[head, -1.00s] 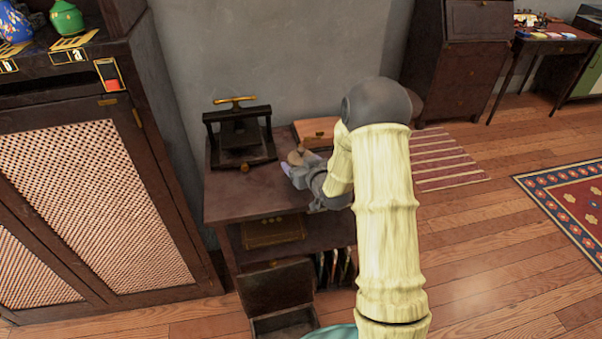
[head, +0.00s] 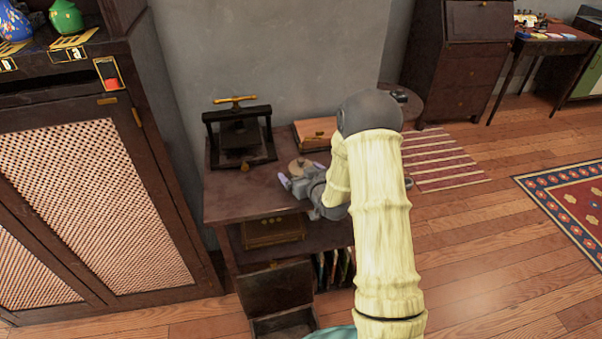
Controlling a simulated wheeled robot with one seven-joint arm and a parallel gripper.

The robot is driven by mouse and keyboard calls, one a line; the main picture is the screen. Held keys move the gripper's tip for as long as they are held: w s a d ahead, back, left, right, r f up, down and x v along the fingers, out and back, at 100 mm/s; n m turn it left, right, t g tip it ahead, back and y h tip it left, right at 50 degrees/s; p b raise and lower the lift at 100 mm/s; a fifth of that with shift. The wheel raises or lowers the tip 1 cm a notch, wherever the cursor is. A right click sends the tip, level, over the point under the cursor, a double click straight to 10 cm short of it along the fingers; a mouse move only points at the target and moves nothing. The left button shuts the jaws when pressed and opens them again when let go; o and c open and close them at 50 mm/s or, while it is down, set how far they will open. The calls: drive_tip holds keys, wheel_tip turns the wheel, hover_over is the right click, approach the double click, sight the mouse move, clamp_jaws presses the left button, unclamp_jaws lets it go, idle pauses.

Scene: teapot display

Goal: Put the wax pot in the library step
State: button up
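The wax pot appears to be the small round tan-topped thing (head: 301,169) at the front right of the dark side table (head: 232,200). My gripper (head: 302,176) is at it, with one pale fingertip to its left and one to its right. The fingers appear shut on it, though the contact is partly hidden by the gripper. I cannot tell whether the pot touches the tabletop. The library step appears to be the dark wooden box (head: 276,291) on the floor in front of the table, with its lid raised.
A black press (head: 239,140) with a brass handle and a wooden box (head: 314,133) stand at the table's back. A lattice-door cabinet (head: 80,200) stands left. Open floor lies right.

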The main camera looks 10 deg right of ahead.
drive_tip(key=shift+r, duration=0.15)
drive_tip(key=v, duration=1.2)
idle(0.4)
